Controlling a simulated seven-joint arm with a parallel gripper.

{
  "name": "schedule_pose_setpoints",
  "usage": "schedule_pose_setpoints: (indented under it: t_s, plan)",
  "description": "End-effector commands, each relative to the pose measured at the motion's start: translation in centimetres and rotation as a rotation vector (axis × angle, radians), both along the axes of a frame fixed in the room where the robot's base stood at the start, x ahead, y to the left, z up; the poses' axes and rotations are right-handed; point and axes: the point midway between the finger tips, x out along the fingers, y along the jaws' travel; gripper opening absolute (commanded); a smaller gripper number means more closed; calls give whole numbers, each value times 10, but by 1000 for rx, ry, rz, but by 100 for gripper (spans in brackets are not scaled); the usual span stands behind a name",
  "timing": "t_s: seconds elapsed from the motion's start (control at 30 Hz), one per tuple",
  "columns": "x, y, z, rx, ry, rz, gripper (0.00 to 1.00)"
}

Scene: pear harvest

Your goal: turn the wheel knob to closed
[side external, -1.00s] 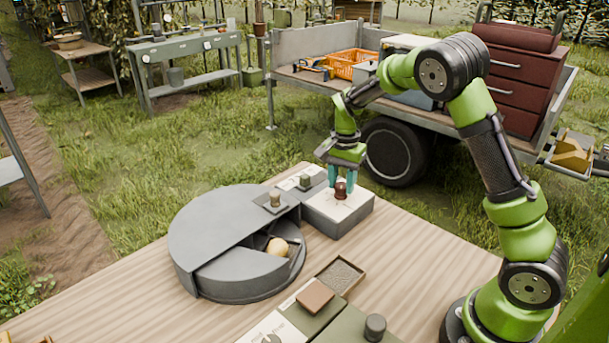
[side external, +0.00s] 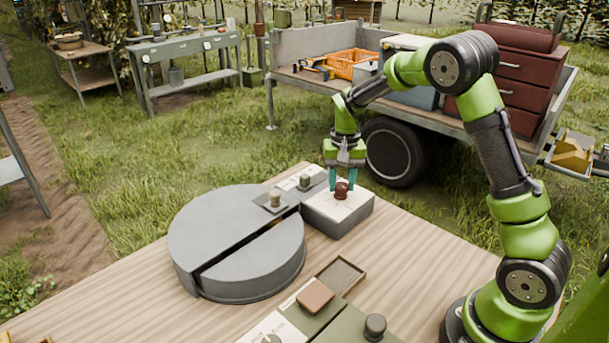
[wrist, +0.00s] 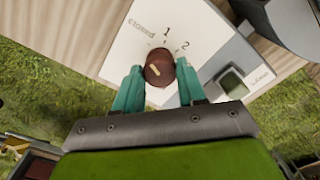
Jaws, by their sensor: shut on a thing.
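The wheel knob (side external: 341,190) is a small red-brown knob on the pale top plate of a grey box (side external: 338,224). In the wrist view the knob (wrist: 158,66) carries a short tan mark, and the plate around it reads "closed" at the left, then "1" and "2". I cannot tell exactly which label the mark points at. My gripper (side external: 342,184) points down with its teal fingers shut on the knob's two sides, as the wrist view shows too. The round grey wheel (side external: 240,235) beside the box shows a covered top with one dark slit and no open compartment.
A small tray (side external: 341,275), a brown block (side external: 314,295) and a dark round knob (side external: 375,327) lie at the table's front. Bare wood (side external: 420,265) is free right of the box. A trailer (side external: 300,80) stands behind.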

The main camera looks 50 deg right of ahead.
Motion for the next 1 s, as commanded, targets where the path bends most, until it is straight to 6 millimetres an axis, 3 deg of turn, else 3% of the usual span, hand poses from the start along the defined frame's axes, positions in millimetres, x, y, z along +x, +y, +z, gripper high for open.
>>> schedule_pose_setpoints:
  t_s: [0.37,0.4,0.57,0.87,1.0]
  plan:
    - [0,0,1,-1,-1,7,9]
    - [0,0,1,-1,-1,7,43]
    - [0,0,1,-1,-1,7,65]
    - [0,0,2,-1,-1,6,65]
    - [1,0,16,-1,-4,6,65]
